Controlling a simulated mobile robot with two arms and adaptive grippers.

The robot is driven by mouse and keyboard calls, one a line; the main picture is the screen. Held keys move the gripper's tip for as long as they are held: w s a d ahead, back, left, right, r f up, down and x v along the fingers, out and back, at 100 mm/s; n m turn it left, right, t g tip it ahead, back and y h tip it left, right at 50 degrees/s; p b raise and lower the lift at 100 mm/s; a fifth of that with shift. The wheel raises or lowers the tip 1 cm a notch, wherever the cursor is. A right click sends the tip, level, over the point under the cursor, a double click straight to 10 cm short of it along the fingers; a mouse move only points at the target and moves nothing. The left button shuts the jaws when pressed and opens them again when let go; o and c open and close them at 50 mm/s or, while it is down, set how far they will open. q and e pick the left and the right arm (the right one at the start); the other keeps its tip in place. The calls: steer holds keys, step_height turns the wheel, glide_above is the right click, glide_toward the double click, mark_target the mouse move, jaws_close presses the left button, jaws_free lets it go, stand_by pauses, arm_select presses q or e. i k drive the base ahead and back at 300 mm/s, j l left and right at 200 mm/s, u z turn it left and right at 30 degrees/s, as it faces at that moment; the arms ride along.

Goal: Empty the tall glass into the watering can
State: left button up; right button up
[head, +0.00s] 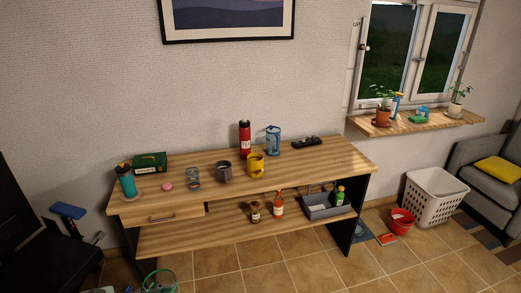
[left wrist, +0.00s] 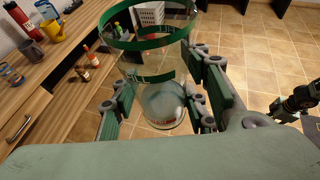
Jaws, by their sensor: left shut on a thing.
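The tall glass (left wrist: 150,60) is clear with green bands, and a whitish rounded thing shows inside near its bottom. My left gripper (left wrist: 158,108) is shut on its sides and holds it off the floor, in front of the desk. In the head view the green rim of the glass (head: 160,272) shows at the bottom edge, left of centre.
Plants stand on the windowsill (head: 450,122).

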mark_target(255, 161)
steer(key=i+l, duration=0.25)
steer(key=i, duration=0.15)
steer(key=i+l, duration=0.25)
steer(key=i, duration=0.15)
steer(key=i+l, duration=0.25)
steer(key=i, duration=1.1)
steer(key=i+j, duration=0.1)
steer(key=j+z, duration=0.05)
steer(key=j, duration=0.05)
